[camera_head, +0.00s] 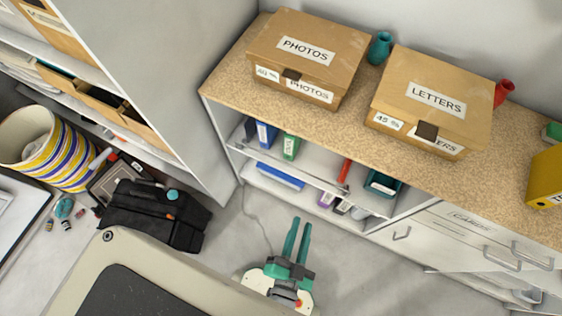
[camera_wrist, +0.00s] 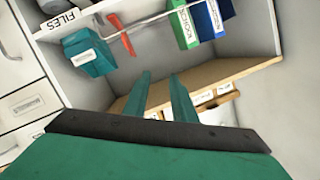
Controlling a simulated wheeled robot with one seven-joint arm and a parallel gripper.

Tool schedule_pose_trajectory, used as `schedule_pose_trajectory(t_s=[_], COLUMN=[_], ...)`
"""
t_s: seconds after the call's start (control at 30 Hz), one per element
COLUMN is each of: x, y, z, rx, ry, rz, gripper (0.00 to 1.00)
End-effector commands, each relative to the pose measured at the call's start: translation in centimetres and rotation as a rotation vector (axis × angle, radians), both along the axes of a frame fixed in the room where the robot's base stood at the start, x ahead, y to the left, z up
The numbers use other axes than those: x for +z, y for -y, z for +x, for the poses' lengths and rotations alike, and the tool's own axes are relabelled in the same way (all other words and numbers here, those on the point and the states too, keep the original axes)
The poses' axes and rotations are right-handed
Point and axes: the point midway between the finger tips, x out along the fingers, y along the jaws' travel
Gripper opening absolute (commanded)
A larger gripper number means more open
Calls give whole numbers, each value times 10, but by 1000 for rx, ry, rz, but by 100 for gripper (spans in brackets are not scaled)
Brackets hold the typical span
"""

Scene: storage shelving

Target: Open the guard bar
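The guard bar (camera_head: 300,176) is a thin metal rail across the front of the open shelf bay, below the wooden counter. It also shows near the top of the wrist view (camera_wrist: 150,19), where the shelf appears upside down. A red strip-like thing (camera_head: 345,171) stands at its right part; I cannot tell if it is attached. My gripper (camera_head: 302,222) has two green fingers, parallel with a narrow gap and nothing between them. It is over the floor in front of the bay, apart from the bar. In the wrist view the fingers (camera_wrist: 159,76) point towards the shelf.
Binders (camera_head: 290,147) and a teal box (camera_head: 382,184) stand in the bay. Cardboard boxes (camera_head: 311,54) sit on the counter (camera_head: 225,85). Drawers (camera_head: 455,240) are to the right. A black bag (camera_head: 155,212) and striped bin (camera_head: 70,150) are at left. Floor before the bay is mostly clear.

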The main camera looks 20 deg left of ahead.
Motion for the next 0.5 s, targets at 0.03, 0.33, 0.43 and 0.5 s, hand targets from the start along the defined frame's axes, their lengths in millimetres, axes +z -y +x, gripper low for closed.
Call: schedule_pose_trajectory(t_s=[0.03,0.33,0.43,0.5], x=[-16,-95,-111,-119], y=[-9,-70,-89,-100], z=[16,96,113,121], rx=[16,25,16,10], ry=[-5,-149,-199,-227], rz=[113,763,910,981], gripper=[24,24,24,24])
